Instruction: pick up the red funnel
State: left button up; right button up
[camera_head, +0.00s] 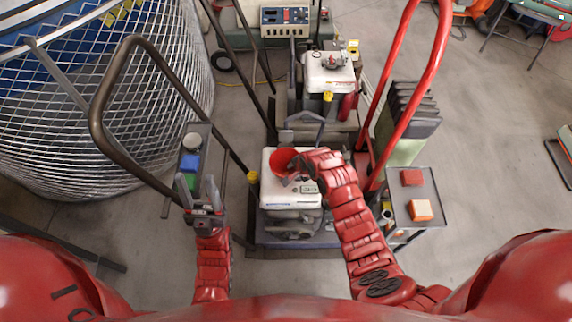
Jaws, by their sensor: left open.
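The red funnel (278,161) is at the top of the nearer machine's white housing (292,202), at its upper left. My right arm reaches up the middle, and its gripper (300,165) is at the funnel's right side, overlapping it in the picture. Its fingers are too small and hidden to show whether they touch or hold the funnel. My left gripper (197,184) is open and empty, left of the machine, with its fingers pointing away from me in front of a small tray.
The small tray (207,134) holds a grey round item, a blue block (190,163) and a green block. A right tray (428,190) carries red and orange blocks. Brown (100,105) and red (443,35) handles rise on both sides.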

grip_shut()
dwell(0.4)
